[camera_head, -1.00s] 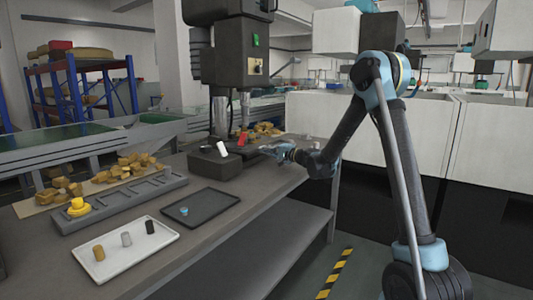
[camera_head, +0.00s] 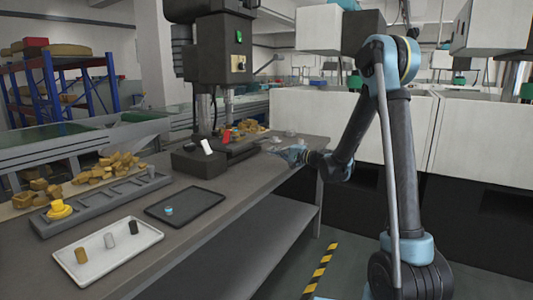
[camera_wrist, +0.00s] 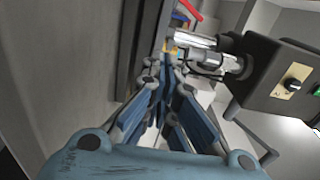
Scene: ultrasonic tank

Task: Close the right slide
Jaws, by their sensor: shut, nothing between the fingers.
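The dark press-like machine (camera_head: 222,48) stands on the grey table, with a block-shaped base. A white handle-like part (camera_head: 207,146) is on its front block and a red part (camera_head: 227,135) is farther right. I cannot tell for sure which part is the right slide or how far open it is. My gripper (camera_head: 271,150) is shut and empty, just right of the machine's base, low over the table. Contact cannot be told.
A dark tray (camera_head: 185,209) with a small blue piece and a white tray (camera_head: 105,250) with three small cylinders lie in front. A long grey rack (camera_head: 105,202) holds a yellow piece. Brown pieces lie behind. Grey round objects (camera_head: 291,134) sit near the table's back right edge.

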